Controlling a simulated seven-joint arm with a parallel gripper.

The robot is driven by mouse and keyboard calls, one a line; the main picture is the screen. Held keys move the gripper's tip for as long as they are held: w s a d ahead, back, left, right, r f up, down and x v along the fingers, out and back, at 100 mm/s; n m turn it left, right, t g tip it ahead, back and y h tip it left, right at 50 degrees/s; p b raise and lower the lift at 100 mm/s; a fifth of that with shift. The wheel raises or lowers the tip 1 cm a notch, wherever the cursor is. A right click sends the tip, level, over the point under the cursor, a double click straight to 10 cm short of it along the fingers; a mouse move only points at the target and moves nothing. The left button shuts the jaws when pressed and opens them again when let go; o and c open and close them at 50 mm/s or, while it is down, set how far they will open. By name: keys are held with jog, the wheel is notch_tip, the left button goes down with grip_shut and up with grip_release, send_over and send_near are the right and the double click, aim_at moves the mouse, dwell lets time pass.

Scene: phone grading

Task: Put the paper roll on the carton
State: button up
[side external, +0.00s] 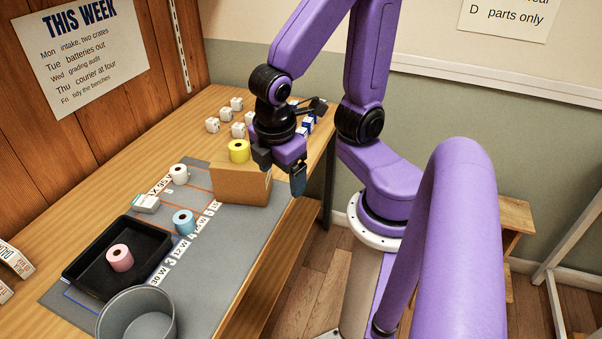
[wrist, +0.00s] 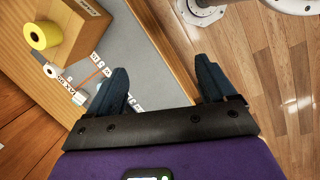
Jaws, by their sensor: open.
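The brown carton (side external: 238,187) stands on the grey mat near the bench's front edge. A yellow roll (side external: 239,151) sits upright on top of it, near the carton's far left part. In the wrist view the yellow roll (wrist: 44,36) and the carton (wrist: 85,30) are at upper left. A white roll (side external: 179,174) and a blue roll (side external: 184,222) stand on the mat, and a pink roll (side external: 120,258) is in the black tray (side external: 74,236). My gripper (side external: 281,171) is open and empty, beside the carton's right end. In the wrist view its fingers (wrist: 163,82) are apart, over the bench edge.
A grey round bowl (side external: 136,316) stands at the mat's front. A small pale box (side external: 146,204) lies by the tray. Several white cubes (side external: 225,115) and blue-and-white boxes (side external: 308,124) are behind the carton. Printed labels (side external: 183,246) line the mat. Floor (wrist: 275,70) lies below the bench edge.

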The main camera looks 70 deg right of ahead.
jog(key=s+y, duration=0.1)
jog(key=s+a+r+y, duration=0.1)
jog(key=s, duration=0.1)
jog(key=s+r, duration=0.1)
jog(key=shift+s+a+m+y, duration=0.25)
jog(key=shift+s+m+y, duration=0.05)
jog(key=shift+s+y, duration=0.1)
